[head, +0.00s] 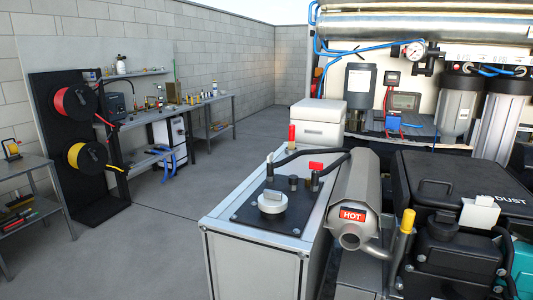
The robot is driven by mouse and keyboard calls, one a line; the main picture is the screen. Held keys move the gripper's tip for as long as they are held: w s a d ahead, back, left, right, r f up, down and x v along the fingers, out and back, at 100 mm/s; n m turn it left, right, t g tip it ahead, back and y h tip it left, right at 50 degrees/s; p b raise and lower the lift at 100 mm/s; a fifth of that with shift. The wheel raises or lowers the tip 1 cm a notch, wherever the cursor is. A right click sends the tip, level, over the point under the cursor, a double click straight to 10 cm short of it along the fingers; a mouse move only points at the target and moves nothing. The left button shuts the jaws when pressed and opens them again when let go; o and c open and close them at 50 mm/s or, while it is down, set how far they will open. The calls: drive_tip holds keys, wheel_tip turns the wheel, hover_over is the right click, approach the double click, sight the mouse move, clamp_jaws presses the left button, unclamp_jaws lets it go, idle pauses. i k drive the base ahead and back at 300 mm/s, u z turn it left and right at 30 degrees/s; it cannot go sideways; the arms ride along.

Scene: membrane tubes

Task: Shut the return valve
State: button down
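My gripper is not in the head view. No label in view names the return valve. A small red lever or tag (316,166) sits on a fitting at the right side of a black plate (243,212), on top of a grey metal-framed box. A red upright handle or cap (292,135) stands at that box's back edge. Either may be a valve handle; I cannot tell which is the return valve, or whether it is open or shut. A black hose (300,153) runs past both.
A round white cap (272,202) sits on the black plate. A silver exhaust marked HOT (352,215) is right of the box, beside a black engine case (470,185). Filter housings (458,105) and a pressure gauge (413,50) are behind. Open floor (150,250) lies left.

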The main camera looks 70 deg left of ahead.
sight(270, 158)
drive_tip(key=u, duration=2.3)
